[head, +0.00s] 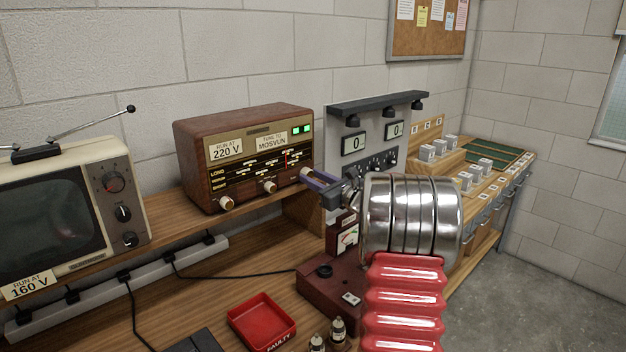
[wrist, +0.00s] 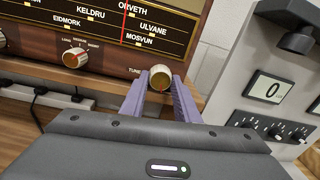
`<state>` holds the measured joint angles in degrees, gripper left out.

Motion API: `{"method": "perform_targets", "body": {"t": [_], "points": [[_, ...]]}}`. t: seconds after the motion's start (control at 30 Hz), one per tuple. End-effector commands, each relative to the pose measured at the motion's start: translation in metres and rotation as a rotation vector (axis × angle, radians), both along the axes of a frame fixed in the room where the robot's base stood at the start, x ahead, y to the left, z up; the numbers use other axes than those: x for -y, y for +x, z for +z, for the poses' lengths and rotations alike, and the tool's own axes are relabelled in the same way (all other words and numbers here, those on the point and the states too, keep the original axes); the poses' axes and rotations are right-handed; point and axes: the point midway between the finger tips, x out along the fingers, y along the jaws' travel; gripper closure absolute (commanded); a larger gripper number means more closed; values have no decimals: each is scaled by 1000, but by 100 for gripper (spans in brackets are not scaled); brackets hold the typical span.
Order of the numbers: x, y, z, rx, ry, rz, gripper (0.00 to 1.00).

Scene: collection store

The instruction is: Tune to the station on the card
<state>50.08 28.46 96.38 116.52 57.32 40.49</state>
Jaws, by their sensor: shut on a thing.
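The brown wooden radio (head: 240,150) stands on the shelf with two green lamps lit. Its cards read "RUN AT 220 V" (head: 226,149) and "TUNE TO MOSVUN" (head: 270,141). In the wrist view, the dial's red pointer (wrist: 123,22) crosses the label ORVETH and stands just left of MOSVUN (wrist: 139,41) and ULVANE. My gripper (head: 313,177) is shut on the tuning knob (wrist: 160,78), the rightmost knob, with a purple finger on each side. The knob's red mark points down, slightly right. My arm hides part of the bench beyond.
A television (head: 60,210) stands left of the radio. A panel with two "0" meters (head: 353,143) is close on the right. A red faulty tray (head: 262,322) and a dark red tester (head: 325,290) are on the bench below. White boxes (head: 427,153) lie further right.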

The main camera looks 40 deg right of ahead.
Motion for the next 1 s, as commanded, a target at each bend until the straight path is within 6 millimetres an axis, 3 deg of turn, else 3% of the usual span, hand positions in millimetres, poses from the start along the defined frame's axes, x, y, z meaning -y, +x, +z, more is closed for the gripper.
{"method": "perform_targets", "body": {"t": [0.17,0.47,1.0], "points": [[0,0,0,0,0,0,94],[0,0,0,-2,62,1,94],[0,0,1,-10,377,1,94]]}}
